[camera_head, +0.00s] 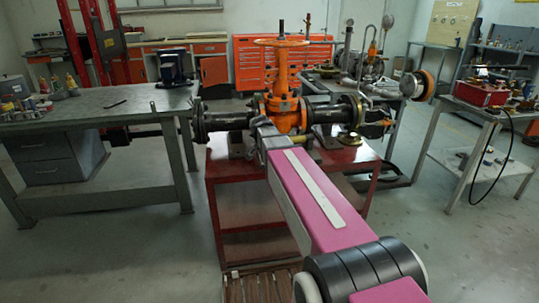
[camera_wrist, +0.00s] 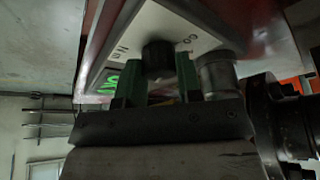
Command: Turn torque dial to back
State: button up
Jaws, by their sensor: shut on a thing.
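The torque dial (camera_wrist: 158,54) is a small black round knob on a pale panel (camera_wrist: 152,24) with printed marks, in the wrist view. A green lit display (camera_wrist: 111,84) sits at the panel's lower left. My gripper (camera_wrist: 161,78) has its two green-padded fingers on either side of the dial, shut on it. In the head view my pink arm reaches to the orange gate valve (camera_head: 284,108) on the red cart, and the dial and fingertips are hidden there.
A grey metal cylinder (camera_wrist: 217,72) stands close beside the right finger. Black flanged pipes (camera_head: 228,121) run out from the valve. The red cart (camera_head: 234,180) carries it.

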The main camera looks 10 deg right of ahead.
dwell(0.4)
jog(key=o, duration=0.9)
jog(key=shift+o, duration=0.2)
jog(key=v, duration=1)
jog(key=shift+r, duration=0.35)
jog(key=shift+a, duration=0.15)
